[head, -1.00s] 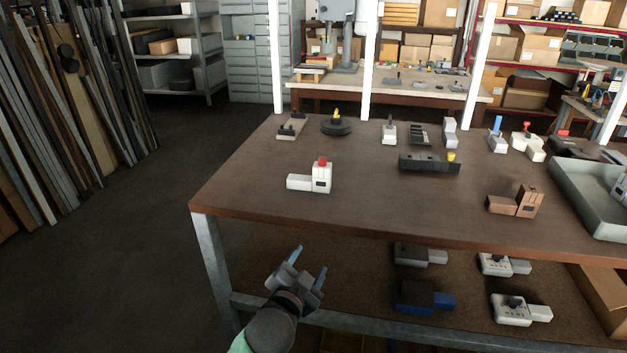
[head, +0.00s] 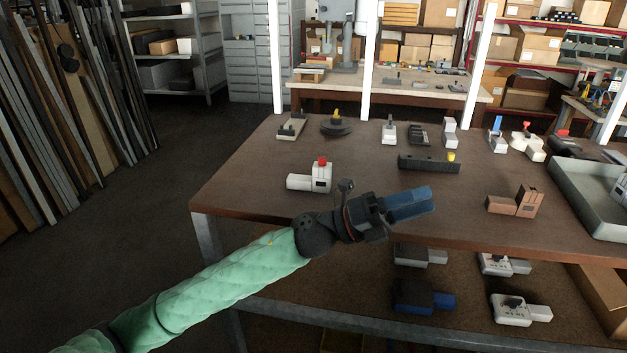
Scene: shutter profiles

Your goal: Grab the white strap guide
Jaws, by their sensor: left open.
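A white L-shaped piece with a red knob (head: 320,178), which looks like the white strap guide, rests near the front left of the brown table (head: 250,205). Other white pieces stand further back, so I cannot be sure which one is meant. My left gripper (head: 432,199) is open and empty over the table's front part, to the right of this white piece and apart from it. Its blue fingers point right, toward the brown block piece (head: 515,202). My right gripper is not in view.
A dark bar with a yellow knob (head: 428,164) lies beyond my gripper. A grey-green tray (head: 570,192) sits at the right. Several pieces line the table's back, including a black disc (head: 336,127). The shelf below holds more pieces, one blue and dark (head: 415,297).

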